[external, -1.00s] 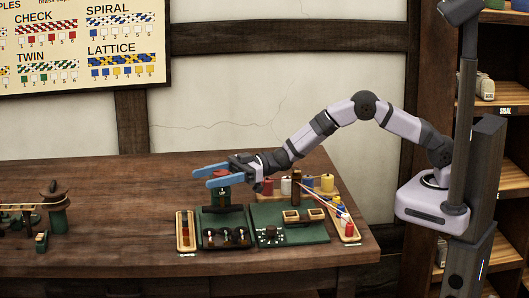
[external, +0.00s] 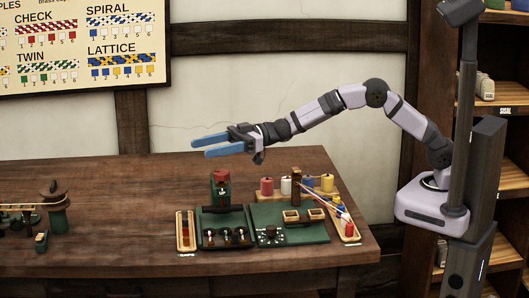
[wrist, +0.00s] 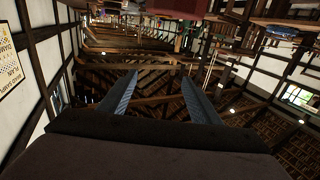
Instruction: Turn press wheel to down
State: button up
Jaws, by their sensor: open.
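The press (external: 221,192) is a dark green body on the bench with a small red part at its top. I take that red part (external: 220,175) to be the press wheel, but it is too small to tell which way it is turned. My gripper (external: 202,147) is above and slightly left of the press, clear of it, with its blue fingers apart and nothing between them. In the wrist view my gripper (wrist: 159,85) also shows open and empty, against roof beams; the press cannot be made out there.
A narrow wooden tray (external: 185,231) stands left of the press. A dark rack (external: 225,236) is in front of it. A green board (external: 290,236) and several coloured spools (external: 267,186) stand to the right.

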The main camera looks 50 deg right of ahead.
jog(key=shift+r, duration=0.25)
